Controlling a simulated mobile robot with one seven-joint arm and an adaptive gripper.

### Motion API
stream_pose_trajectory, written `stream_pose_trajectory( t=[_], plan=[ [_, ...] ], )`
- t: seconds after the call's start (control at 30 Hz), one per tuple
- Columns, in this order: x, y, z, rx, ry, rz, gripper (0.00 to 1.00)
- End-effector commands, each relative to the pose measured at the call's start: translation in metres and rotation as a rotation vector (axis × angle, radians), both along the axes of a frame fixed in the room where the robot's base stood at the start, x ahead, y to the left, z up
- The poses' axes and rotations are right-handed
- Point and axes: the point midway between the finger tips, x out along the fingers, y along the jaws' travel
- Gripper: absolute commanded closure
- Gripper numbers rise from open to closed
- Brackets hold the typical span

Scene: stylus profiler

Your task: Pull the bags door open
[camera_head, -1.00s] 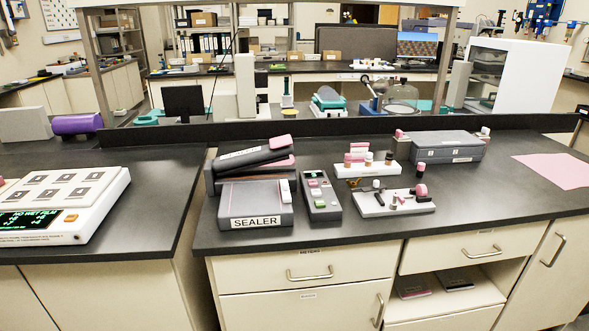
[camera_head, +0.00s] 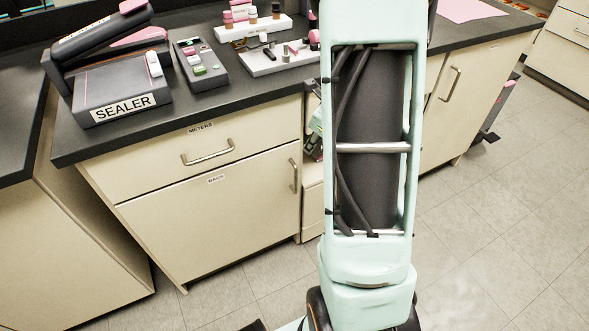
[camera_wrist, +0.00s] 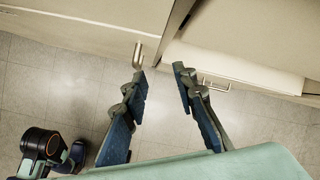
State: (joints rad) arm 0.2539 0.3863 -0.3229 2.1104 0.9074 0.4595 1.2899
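The bags door (camera_head: 215,225) is the cream panel with a small label under the METERS drawer, and it appears closed. Its upright metal handle (camera_head: 294,175) is near its upper right corner. In the wrist view the door (camera_wrist: 75,35) fills the upper left, with its handle (camera_wrist: 138,55) just beyond the left fingertip. My gripper (camera_wrist: 162,82) is open and empty, its two fingers apart; the handle is not between them.
The METERS drawer (camera_head: 200,155) is shut above the door. Right of the door is an open shelf bay, partly hidden by my arm. Another drawer handle (camera_wrist: 217,86) shows right of my fingers. The sealer (camera_head: 125,90) stands on the dark counter. The floor (camera_head: 225,285) in front is clear.

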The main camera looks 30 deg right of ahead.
Motion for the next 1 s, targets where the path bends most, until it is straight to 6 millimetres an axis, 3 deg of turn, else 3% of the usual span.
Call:
stream_pose_trajectory(
  t=[0.03, 0.13, 0.37, 0.73, 1.0],
  plan=[
    [-0.007, 0.013, -0.027, 0.057, 0.022, -0.074, 0.74],
    [-0.016, 0.031, -0.054, 0.135, 0.047, -0.191, 0.74],
    [-0.018, 0.043, -0.079, 0.182, 0.065, -0.27, 0.74],
    [0.007, 0.048, -0.142, 0.179, 0.065, -0.266, 0.74],
    [0.018, 0.051, -0.165, 0.178, 0.063, -0.264, 0.74]
  ],
)
